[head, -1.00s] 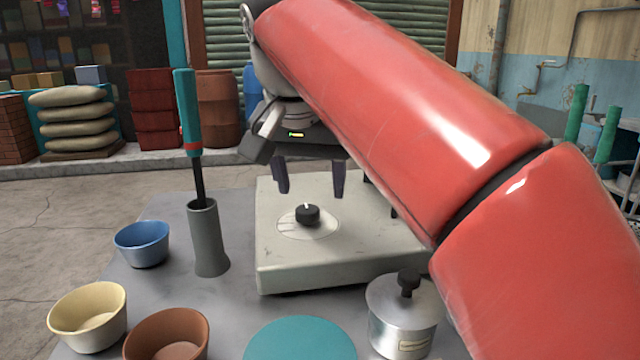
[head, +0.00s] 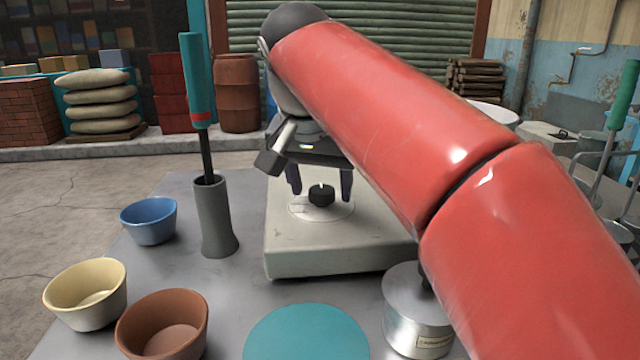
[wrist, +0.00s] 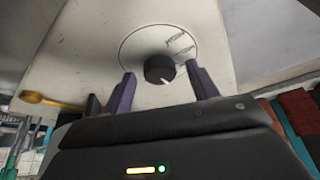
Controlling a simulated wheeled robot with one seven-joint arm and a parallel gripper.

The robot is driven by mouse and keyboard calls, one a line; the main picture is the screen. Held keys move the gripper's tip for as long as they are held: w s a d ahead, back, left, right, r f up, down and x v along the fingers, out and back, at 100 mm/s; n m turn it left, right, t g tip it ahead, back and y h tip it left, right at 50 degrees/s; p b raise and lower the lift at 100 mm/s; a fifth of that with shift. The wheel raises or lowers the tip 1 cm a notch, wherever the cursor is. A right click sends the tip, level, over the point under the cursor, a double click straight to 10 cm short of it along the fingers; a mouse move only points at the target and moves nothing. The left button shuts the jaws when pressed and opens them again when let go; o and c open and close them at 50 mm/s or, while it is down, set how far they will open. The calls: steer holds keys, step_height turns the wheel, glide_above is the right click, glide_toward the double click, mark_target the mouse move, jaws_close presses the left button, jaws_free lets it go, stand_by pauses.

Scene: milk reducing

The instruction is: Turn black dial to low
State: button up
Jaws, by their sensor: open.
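The black dial (head: 321,195) sits on a round pale plate on top of the cream stove box (head: 330,262). A white pointer mark shows on it. In the wrist view the dial (wrist: 159,69) has its white mark toward the lower right, and small lettering on the plate is too blurred to read surely. My gripper (head: 320,188) is open above the box, with its two dark fingers on either side of the dial. In the wrist view my gripper (wrist: 163,80) shows a finger to the left and right of the dial, with gaps on both sides.
A grey holder (head: 213,215) with a teal-handled tool stands left of the box. Blue (head: 149,221), cream (head: 86,295) and brown (head: 163,325) bowls stand at the left. A metal canister (head: 415,315) is at the front right, beside a teal disc (head: 306,335).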

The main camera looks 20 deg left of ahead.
steer(key=c, duration=1)
steer(key=shift+n, duration=0.3)
steer(key=n, duration=0.1)
steer(key=n+y+p, duration=0.1)
steer(key=n, duration=0.1)
steer(key=shift+d+r, duration=0.1)
steer(key=shift+d, duration=0.15)
steer(key=shift+w+n+g+y+p, duration=0.1)
steer(key=shift+n+g+y+p, duration=0.3)
steer(key=shift+n, duration=0.65)
steer(key=shift+n+g+y+p, duration=0.2)
steer(key=shift+n+y+p, duration=0.4)
steer(key=shift+n, duration=0.45)
steer(key=o, duration=1)
